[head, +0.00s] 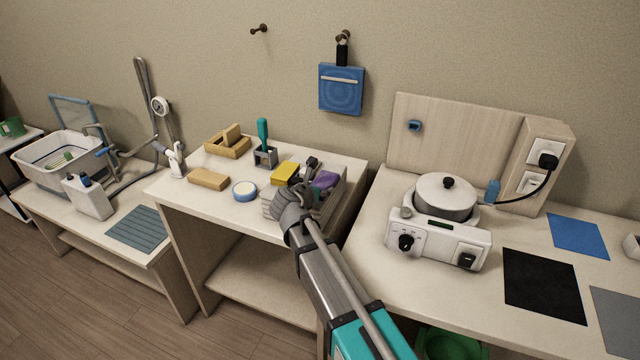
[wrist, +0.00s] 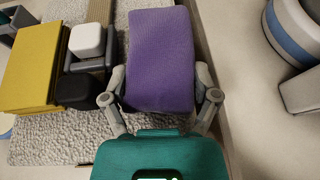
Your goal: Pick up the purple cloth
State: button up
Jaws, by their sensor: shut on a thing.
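The purple cloth (wrist: 160,60) is a folded block with a fuzzy surface. In the wrist view it sits between the two fingers of my gripper (wrist: 162,98), which is shut on it at both sides. Below it in that view is a grey textured surface (wrist: 60,140). I cannot tell whether the cloth is lifted clear of the surface.
A yellow block (wrist: 30,65) and a white cube (wrist: 87,40) lie left of the cloth. The middle table also holds a blue-and-white tape roll (head: 245,191), a wooden block (head: 209,179) and a teal-handled tool (head: 263,135). A white warmer (head: 440,235) stands on the right table.

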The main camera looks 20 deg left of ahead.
jog(key=shift+r, duration=0.1)
jog(key=shift+c, duration=0.3)
notch_tip(320, 180, up, 3)
jog(key=p, duration=0.3)
jog(key=s+d+r+p, duration=0.6)
jog(key=s+r+p, duration=0.3)
jog(key=s, duration=0.3)
jog(key=shift+s+d+r+p, duration=0.15)
jog(key=shift+s+r+p, duration=0.1)
jog(key=shift+r+p, duration=0.2)
jog(key=shift+f, duration=0.1)
jog(key=shift+f, duration=0.1)
